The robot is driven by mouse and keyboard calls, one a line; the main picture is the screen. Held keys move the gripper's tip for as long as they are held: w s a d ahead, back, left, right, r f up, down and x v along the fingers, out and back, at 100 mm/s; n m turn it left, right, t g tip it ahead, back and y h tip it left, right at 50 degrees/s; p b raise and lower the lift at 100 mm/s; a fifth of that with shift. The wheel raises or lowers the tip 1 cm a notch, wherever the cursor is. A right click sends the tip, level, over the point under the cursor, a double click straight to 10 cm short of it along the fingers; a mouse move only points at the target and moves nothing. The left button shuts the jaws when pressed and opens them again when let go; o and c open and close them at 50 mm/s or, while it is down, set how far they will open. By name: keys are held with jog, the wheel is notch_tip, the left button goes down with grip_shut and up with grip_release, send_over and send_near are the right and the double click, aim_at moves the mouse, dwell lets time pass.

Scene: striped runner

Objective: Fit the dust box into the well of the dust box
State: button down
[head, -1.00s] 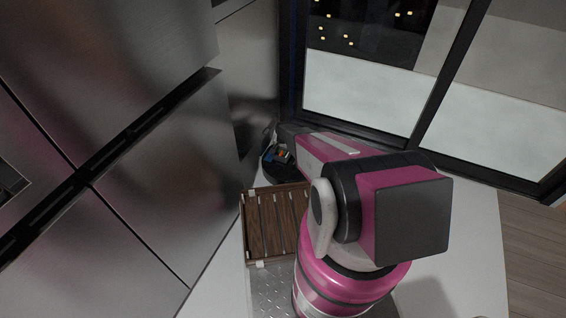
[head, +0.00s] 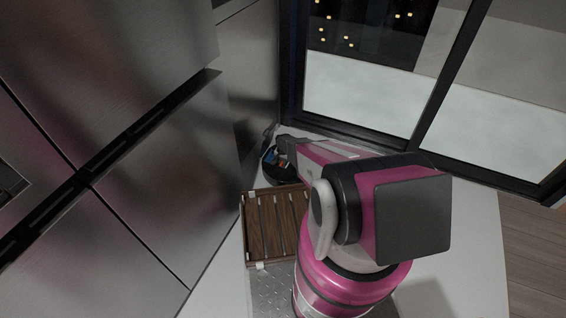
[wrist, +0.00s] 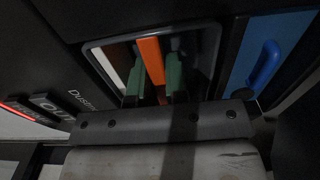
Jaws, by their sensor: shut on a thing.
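In the wrist view, my gripper (wrist: 154,82) shows as two green fingers, closed on an upright orange piece (wrist: 150,58) between them. I take the orange piece to be the grip of the dust box; the rest of the box is hard to make out. A dark, rounded rectangular rim (wrist: 211,50) surrounds the fingers and the orange piece. A partly cut-off "Dustb..." label is printed to its left. I cannot tell how deep the box sits in the well. In the head view, the dark round machine (head: 285,178) stands at the far end of my arm, which partly covers it.
A blue panel with a blue handle (wrist: 264,68) lies right of the rim. In the head view, a slatted wooden tray (head: 275,222) stands nearer on the white counter (head: 222,275). Steel fridge doors (head: 165,215) rise at left, a window behind.

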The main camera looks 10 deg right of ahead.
jog(key=c, duration=1.1)
grip_release()
jog(key=shift+r, duration=0.5)
notch_tip(320, 180, up, 11)
jog(key=s+r+n, duration=0.2)
jog(key=s+r, duration=0.7)
jog(key=r, duration=0.3)
jog(key=s+r+n, duration=0.2)
jog(key=s+r, duration=0.8)
jog(key=r, duration=0.3)
jog(key=s+r+n, duration=0.2)
jog(key=s+r, duration=0.8)
jog(key=r, duration=0.2)
jog(key=shift+s+d+r+n, duration=0.2)
jog(key=shift+d+r+n, duration=0.1)
jog(key=shift+r+n, duration=0.1)
jog(key=shift+f, duration=0.1)
